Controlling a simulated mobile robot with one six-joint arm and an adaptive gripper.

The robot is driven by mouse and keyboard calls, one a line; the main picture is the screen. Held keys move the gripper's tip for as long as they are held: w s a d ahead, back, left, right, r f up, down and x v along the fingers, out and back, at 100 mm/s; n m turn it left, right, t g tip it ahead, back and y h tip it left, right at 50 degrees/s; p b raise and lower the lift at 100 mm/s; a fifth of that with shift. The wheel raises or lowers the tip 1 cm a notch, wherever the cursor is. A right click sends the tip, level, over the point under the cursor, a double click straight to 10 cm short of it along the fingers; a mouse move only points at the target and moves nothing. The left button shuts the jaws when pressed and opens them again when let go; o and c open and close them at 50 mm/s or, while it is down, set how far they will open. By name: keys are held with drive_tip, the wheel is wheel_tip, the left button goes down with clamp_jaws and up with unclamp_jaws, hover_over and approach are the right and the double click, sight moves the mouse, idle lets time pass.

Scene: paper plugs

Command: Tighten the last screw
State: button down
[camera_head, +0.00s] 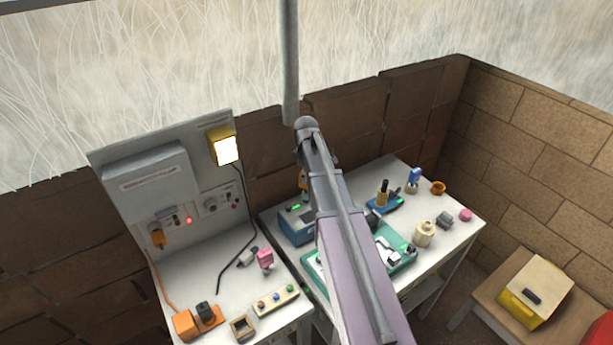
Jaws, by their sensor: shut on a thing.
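My arm runs up the middle of the view and covers part of the right-hand table. My gripper is hidden behind it, so I cannot see its jaws or what they hold. A teal board (407,261) with small light and green parts lies on the right table, partly hidden by my arm. No single screw can be made out on it.
The right table (458,217) also holds a blue stand (385,205), a cream pot (424,234), an orange ring (438,188) and a pink piece (465,215). The left bench (195,270) has a lit lamp (226,149), cables and orange blocks (186,325). Brick walls close off the back and right.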

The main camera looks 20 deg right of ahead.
drive_tip(key=shift+f+b, duration=1.1)
idle(0.3)
idle(0.4)
drive_tip(key=m, duration=1.1)
drive_tip(key=shift+m, duration=0.4)
drive_tip(key=m, duration=0.4)
drive_tip(key=shift+n, duration=0.6)
drive_tip(key=shift+r, duration=0.2)
